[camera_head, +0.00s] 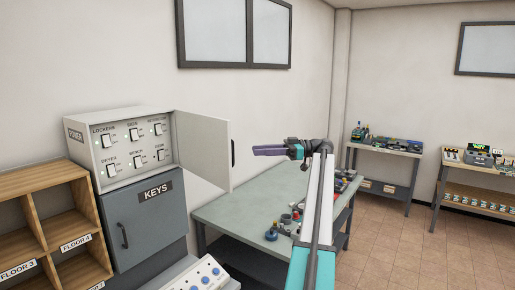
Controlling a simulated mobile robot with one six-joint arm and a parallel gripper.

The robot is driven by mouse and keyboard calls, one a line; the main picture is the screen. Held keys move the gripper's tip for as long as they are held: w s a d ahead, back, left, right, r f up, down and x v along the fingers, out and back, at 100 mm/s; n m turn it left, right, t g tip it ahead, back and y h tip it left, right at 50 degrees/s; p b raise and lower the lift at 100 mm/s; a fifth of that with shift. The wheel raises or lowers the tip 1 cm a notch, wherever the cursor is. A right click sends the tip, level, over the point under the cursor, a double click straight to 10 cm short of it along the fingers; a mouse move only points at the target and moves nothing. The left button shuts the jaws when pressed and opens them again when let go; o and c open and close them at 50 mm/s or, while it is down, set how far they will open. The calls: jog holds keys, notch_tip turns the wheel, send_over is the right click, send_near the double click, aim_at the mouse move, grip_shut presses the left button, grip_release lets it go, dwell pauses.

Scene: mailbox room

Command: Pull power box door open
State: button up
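The white power box (130,148) stands at left on a grey cabinet marked KEYS. Its front is uncovered and shows several switches with labels. Its door (203,150) is swung wide open to the right, with a dark handle (233,153) on its free edge. My gripper (256,151), with dark purple fingers, points left just to the right of the handle. It appears apart from the handle in this view, though depth is hard to judge. The fingers overlap from this side, so their opening does not show.
The grey KEYS cabinet (147,222) is below the box, with wooden shelves (40,232) to its left. A workbench (245,208) with small items is behind my arm. A white panel with blue knobs (200,275) is at the bottom. Open floor lies at right.

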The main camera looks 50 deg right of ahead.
jog(key=p+v, duration=0.1)
jog(key=p, duration=0.1)
jog(key=shift+s+d+p, duration=0.25)
jog(key=shift+s+p, duration=0.1)
jog(key=shift+p, duration=0.05)
jog(key=shift+s+d, duration=0.1)
